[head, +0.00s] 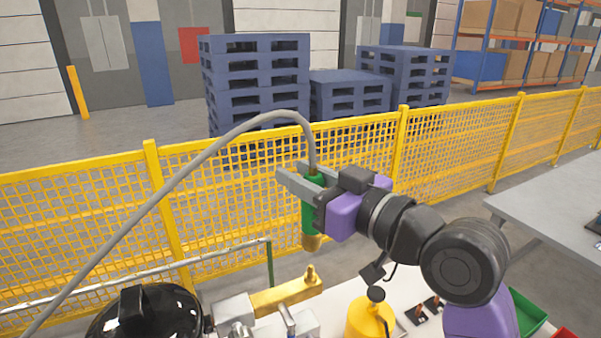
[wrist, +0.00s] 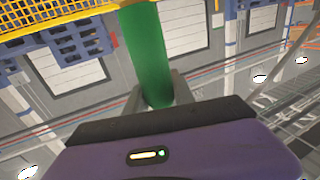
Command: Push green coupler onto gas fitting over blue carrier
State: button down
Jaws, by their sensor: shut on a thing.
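My gripper (head: 296,183) is shut on the green coupler (head: 314,212) and holds it upright in the air. The coupler has a brass-coloured lower end, and a grey hose (head: 205,155) arches from its top to the lower left. In the wrist view the green coupler (wrist: 146,55) stands between the fingers. A brass bar (head: 285,294) with a short upright brass stub (head: 311,274) lies below the coupler, with a clear gap. A silver upright fitting (head: 287,318) stands nearer. I cannot tell which is the gas fitting, and no blue carrier shows clearly.
A shiny black compressor part (head: 145,318) is at the lower left. A yellow canister (head: 369,319) stands on the pale surface below my arm. A thin green post (head: 269,264) rises near the brass bar. A yellow mesh fence (head: 358,160) runs behind.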

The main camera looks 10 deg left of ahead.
jog(key=shift+f+b, duration=1.15)
jog(key=shift+f, duration=0.55)
jog(key=shift+f+b, duration=1.8)
jog(key=shift+f, duration=0.1)
dwell(0.6)
jog(key=c, duration=1)
grip_release()
jog(key=b+v, duration=0.2)
jog(key=v, duration=0.5)
jog(key=shift+s+d, duration=0.25)
jog(key=shift+d, duration=0.1)
